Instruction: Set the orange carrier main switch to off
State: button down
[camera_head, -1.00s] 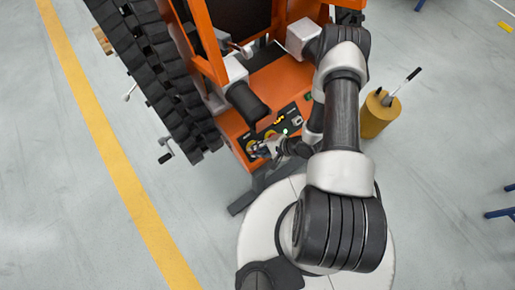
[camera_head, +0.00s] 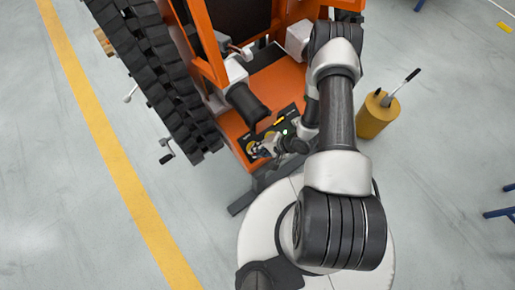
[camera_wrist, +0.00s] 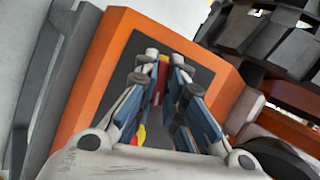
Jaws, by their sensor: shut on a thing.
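The orange carrier (camera_head: 277,87) stands in front of me with its dark control panel (camera_head: 282,121) on the near end. My gripper (camera_head: 264,147) is at the near left part of this panel, over a round yellow patch. In the wrist view my gripper (camera_wrist: 164,62) points at the dark panel face (camera_wrist: 196,68). Its fingers are closed around a narrow red piece (camera_wrist: 161,78), which looks like the main switch handle. Some yellow and red shows lower between the fingers. The fingers hide most of the switch, so I cannot tell its setting.
A black track (camera_head: 155,75) runs along the carrier's left side. A yellow canister (camera_head: 376,117) stands on the floor to the right.

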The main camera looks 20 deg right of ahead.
jog(key=n+g+h+p, duration=0.1)
jog(key=n, duration=0.2)
jog(key=n+h, duration=0.1)
jog(key=n, duration=0.2)
jog(key=shift+n+p, duration=0.3)
jog(key=shift+p, duration=0.1)
jog(key=n+h, duration=0.2)
jog(key=n, duration=0.2)
jog(key=shift+g, duration=0.3)
jog(key=shift+n+h, duration=0.6)
jog(key=shift+n, duration=0.7)
jog(key=c, duration=1.7)
grip_release()
